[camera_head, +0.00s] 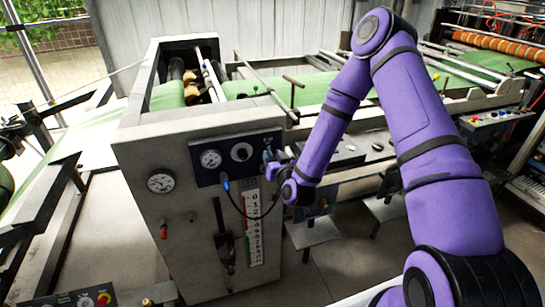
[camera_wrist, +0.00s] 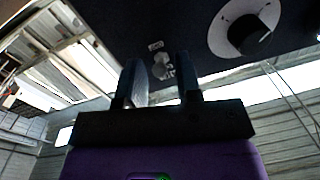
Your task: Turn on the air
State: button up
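A dark control panel (camera_head: 228,160) is on the front of the grey machine cabinet. It carries a round gauge (camera_head: 210,159) and a black knob on a white dial (camera_head: 241,152). In the wrist view this black knob (camera_wrist: 250,35) is at the upper right. A small grey knob or valve (camera_wrist: 163,68) with a small label beside it shows between my fingertips. My gripper (camera_head: 270,156) is at the panel's right end and hides that small knob in the head view. In the wrist view my gripper (camera_wrist: 158,62) is open, with a finger on each side of the small knob; contact cannot be told.
A second gauge (camera_head: 161,181), a red-tipped lever (camera_head: 164,230) and a numbered scale strip (camera_head: 254,227) are on the cabinet front. A dark cable hangs below the panel. Green sheet (camera_head: 310,88) runs over the machine behind my arm.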

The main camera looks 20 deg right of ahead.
aim_at(270, 150)
grip_shut()
jog(key=shift+r, duration=0.15)
jog(key=g, duration=0.1)
jog(key=r+g, duration=0.1)
jog(key=g, duration=0.1)
jog(key=r+g, duration=0.1)
jog(key=g, duration=0.1)
jog(key=shift+w+r+m+g, duration=0.15)
jog(key=shift+r+g, duration=0.1)
jog(key=shift+g, duration=0.65)
jog(key=shift+w+r+m+g, duration=0.1)
jog(key=shift+r+m+g, duration=0.1)
jog(key=shift+g, duration=0.7)
jog(key=shift+o, duration=1.1)
grip_release()
